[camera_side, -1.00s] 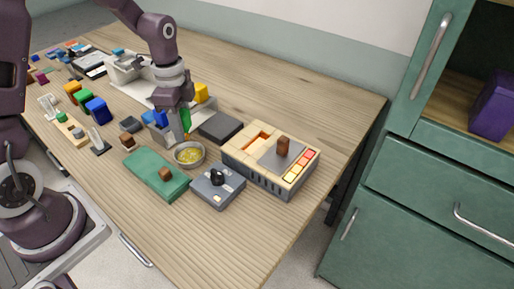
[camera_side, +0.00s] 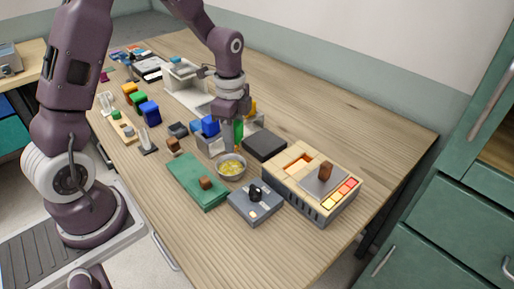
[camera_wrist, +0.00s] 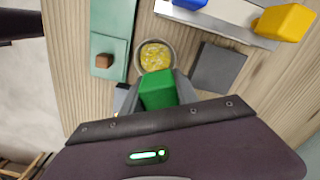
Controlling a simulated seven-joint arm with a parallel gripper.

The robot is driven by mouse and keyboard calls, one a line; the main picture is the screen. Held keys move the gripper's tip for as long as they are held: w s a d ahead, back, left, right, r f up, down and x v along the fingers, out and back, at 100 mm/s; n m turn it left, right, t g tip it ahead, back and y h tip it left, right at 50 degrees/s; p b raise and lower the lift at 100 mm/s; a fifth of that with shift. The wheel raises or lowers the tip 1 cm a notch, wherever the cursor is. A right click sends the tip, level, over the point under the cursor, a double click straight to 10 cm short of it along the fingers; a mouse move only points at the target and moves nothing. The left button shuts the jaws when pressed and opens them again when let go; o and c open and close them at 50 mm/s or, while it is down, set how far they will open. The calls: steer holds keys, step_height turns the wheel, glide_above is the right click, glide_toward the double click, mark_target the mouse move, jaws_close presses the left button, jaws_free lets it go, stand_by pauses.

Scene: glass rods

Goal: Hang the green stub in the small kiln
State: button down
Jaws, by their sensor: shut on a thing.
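My gripper (camera_side: 232,141) is shut on the green stub (camera_side: 239,129), just behind and above a round bowl of yellow bits. In the wrist view the green stub (camera_wrist: 158,91) sits between the two fingers, its end by the bowl's near rim. The small kiln appears to be the cream brick box (camera_side: 290,181) to the right. It has an orange-lined slot (camera_side: 298,162) in its top, a grey plate (camera_side: 323,183) with a brown knob (camera_side: 326,170), and yellow-to-red blocks along one edge. My fingers partly hide the stub in the side view.
The metal bowl (camera_side: 231,173) stands close below my gripper. A dark slab (camera_side: 265,146) lies between it and the kiln. A grey box with a black knob (camera_side: 255,192) and a green board (camera_side: 190,176) with a brown cube (camera_side: 206,182) are in front. The table's right end is clear.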

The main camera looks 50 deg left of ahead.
steer(key=w+d+m, duration=0.2)
steer(key=w+d, duration=0.2)
steer(key=w, duration=0.1)
steer(key=m, duration=0.4)
glide_toward(282, 172)
steer(key=w+f, duration=0.3)
steer(key=w, duration=0.2)
steer(key=shift+w+d+f, duration=0.1)
steer(key=shift+d+f, duration=0.1)
steer(key=shift+f, duration=1.2)
steer(key=shift+w+d+f, duration=0.1)
steer(key=shift+d+f, duration=0.05)
steer(key=shift+f, duration=1.25)
steer(key=c, duration=0.9)
jaws_free()
steer(key=shift+o, duration=0.2)
